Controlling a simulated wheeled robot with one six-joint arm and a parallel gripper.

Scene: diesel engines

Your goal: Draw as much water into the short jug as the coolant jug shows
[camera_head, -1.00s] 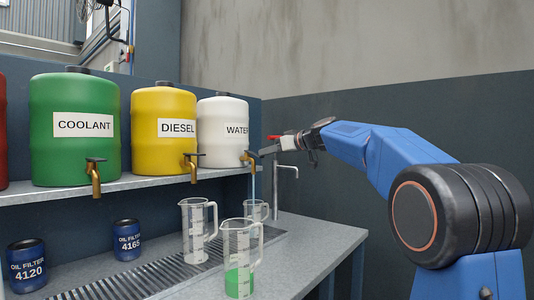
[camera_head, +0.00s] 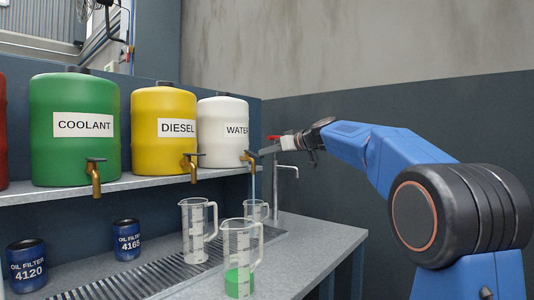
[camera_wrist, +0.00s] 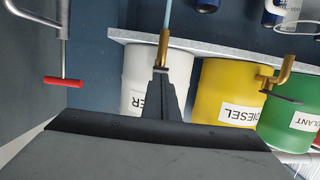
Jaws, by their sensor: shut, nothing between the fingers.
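The white water barrel (camera_head: 222,128) stands on the shelf, and its brass tap (camera_head: 250,162) runs a thin pale blue stream (camera_head: 254,185). The short jug (camera_head: 256,209) is clear and stands under this stream, partly behind the coolant jug; its water level is too small to tell. The coolant jug (camera_head: 240,258) is taller, clear, and holds green liquid in its lower part. My gripper (camera_head: 262,151) is shut and empty, with its tips at the water tap's lever. In the wrist view the shut fingers (camera_wrist: 163,80) point at the brass tap (camera_wrist: 166,45).
A clear, empty-looking tall jug (camera_head: 196,230) stands left of the coolant jug. The diesel barrel (camera_head: 163,108) and coolant barrel (camera_head: 74,150) share the shelf (camera_head: 135,181). A red-handled pipe (camera_head: 293,172) rises at the right. Oil filters (camera_head: 126,238) stand at left.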

